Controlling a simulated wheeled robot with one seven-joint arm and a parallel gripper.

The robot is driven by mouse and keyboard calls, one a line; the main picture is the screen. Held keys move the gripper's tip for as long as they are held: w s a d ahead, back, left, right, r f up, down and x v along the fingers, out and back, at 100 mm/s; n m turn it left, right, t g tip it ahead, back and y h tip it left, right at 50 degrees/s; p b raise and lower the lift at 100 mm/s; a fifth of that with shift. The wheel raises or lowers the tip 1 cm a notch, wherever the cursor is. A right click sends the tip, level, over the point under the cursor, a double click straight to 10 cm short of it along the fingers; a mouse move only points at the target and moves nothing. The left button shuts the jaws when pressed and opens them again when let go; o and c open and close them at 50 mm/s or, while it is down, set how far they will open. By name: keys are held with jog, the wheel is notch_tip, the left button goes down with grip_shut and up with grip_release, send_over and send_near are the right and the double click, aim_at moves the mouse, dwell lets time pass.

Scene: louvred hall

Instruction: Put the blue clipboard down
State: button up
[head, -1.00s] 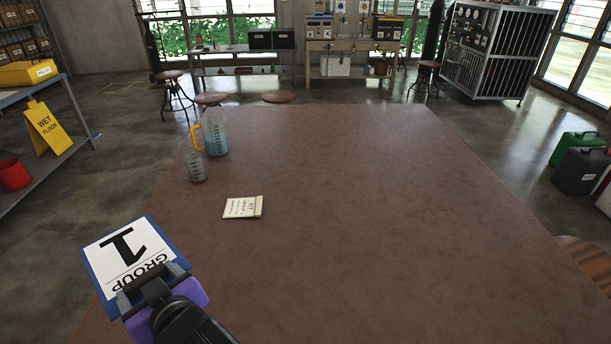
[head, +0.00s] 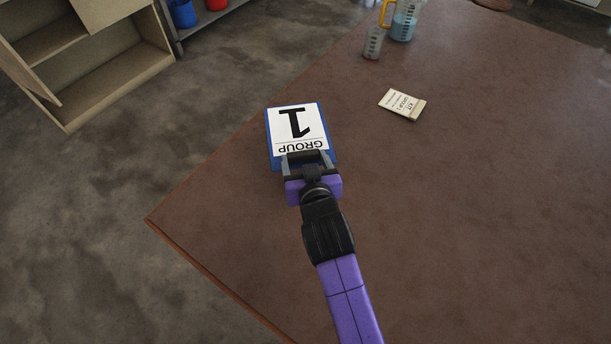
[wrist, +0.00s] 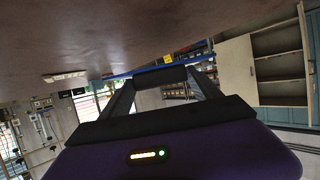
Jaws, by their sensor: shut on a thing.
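The blue clipboard (head: 299,132) holds a white sheet that reads "GROUP 1", upside down in the head view. My gripper (head: 306,158) is shut on its near edge. The clipboard is over the left part of the brown table (head: 420,220); whether it touches the top is hard to tell from the head view. In the wrist view the clipboard shows edge-on as a thin blue strip (wrist: 150,71) at the fingertips, and the picture is upside down.
A cream booklet (head: 402,104) lies on the table to the right of the clipboard. A grey measuring cup (head: 373,43) and a jug of blue liquid with a yellow handle (head: 403,24) stand behind it. An open wooden cabinet (head: 95,60) stands on the floor at upper left. The table's near half is clear.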

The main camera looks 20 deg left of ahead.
jog(key=shift+f, duration=3.5)
jog(key=shift+f+b, duration=0.1)
jog(key=shift+b, duration=0.2)
jog(key=o, duration=1.5)
jog(key=shift+c, duration=0.2)
jog(key=v, duration=1.2)
jog(key=shift+p, duration=0.3)
